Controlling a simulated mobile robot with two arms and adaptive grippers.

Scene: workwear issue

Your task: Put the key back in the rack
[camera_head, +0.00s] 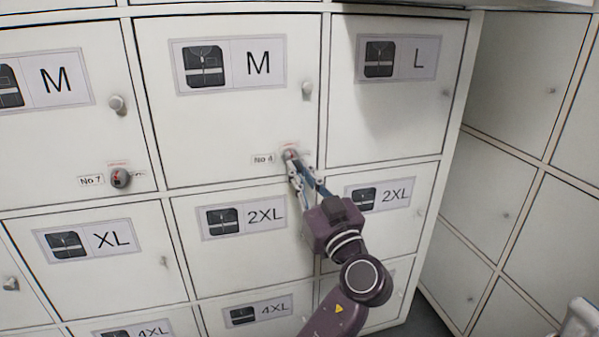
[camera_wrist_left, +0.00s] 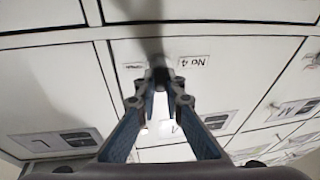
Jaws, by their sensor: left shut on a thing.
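My left gripper (camera_head: 293,160) is at the lock beside the "No 4" label, low on the middle M locker door (camera_head: 228,125). Its fingertips are shut on the key, a small dark piece (camera_wrist_left: 161,75) at the lock in the left wrist view. The fingers hide most of the key, so I cannot tell how far it sits in the lock. The "No 4" label (camera_head: 262,159) is just left of the fingertips. No rack is in view. My right gripper is not seen.
Another lock (camera_head: 121,178) with a dark and red face is beside the "No 7" label. Doors marked L, XL, 2XL and 4XL surround the M door, all closed. More lockers (camera_head: 520,90) stand at the right. An unclear pale grey object (camera_head: 580,318) is at the lower right.

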